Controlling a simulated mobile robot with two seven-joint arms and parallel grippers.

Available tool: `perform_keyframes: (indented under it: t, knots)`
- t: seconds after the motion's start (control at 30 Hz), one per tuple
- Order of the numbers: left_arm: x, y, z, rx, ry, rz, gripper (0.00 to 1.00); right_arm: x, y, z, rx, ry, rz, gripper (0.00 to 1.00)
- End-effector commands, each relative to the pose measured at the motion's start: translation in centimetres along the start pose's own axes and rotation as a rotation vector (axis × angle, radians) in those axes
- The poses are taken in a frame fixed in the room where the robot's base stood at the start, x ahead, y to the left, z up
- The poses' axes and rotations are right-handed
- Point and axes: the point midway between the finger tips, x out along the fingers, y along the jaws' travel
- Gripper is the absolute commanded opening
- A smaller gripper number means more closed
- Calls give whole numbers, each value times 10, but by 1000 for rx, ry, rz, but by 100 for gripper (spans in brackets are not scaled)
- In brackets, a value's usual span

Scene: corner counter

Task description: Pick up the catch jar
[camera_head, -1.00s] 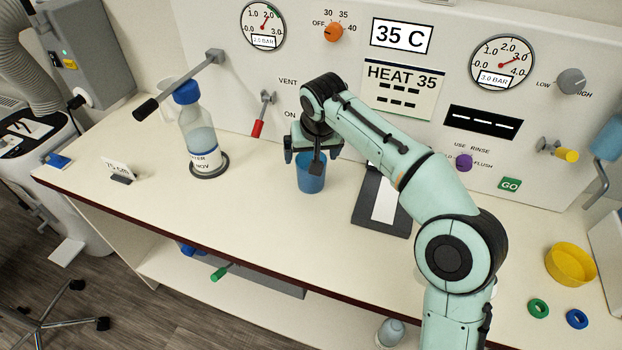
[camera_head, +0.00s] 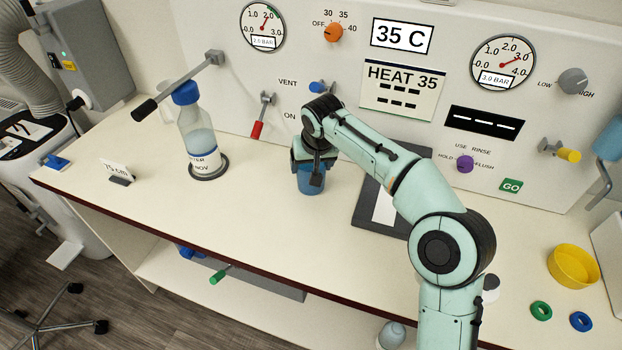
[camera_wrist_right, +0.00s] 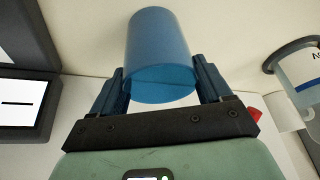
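The catch jar appears to be the blue, translucent cup (camera_head: 311,187), standing upright on the counter below the control panel. In the right wrist view the cup (camera_wrist_right: 158,50) fills the space between the fingers, with its rim toward the palm. My right gripper (camera_head: 313,166) reaches down over the cup's upper part. Its fingers (camera_wrist_right: 162,88) lie along opposite sides of the cup with no clear gap, and it looks shut on it. The cup's far side is hidden. My left gripper is not in view.
A blue-capped bottle (camera_head: 199,140) stands in a ring to the left, under a grey lever (camera_head: 180,86). A red-handled valve (camera_head: 260,122) is behind. A dark tablet-like board (camera_head: 372,212) lies right of the cup. A yellow dish (camera_head: 572,267) is far right. The counter's front middle is clear.

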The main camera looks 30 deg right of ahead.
Motion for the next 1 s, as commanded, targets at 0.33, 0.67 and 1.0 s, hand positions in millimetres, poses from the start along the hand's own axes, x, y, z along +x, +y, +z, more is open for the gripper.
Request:
perform_keyframes:
  t: [0.33, 0.67, 1.0]
  knots:
    - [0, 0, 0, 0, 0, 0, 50, -2, 0, -1, 0, 3, -1, 10]
    - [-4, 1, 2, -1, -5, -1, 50, -15, -1, -7, 0, 4, -1, 10]
    - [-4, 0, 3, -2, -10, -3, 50, -38, 0, -4, -2, 4, 1, 10]
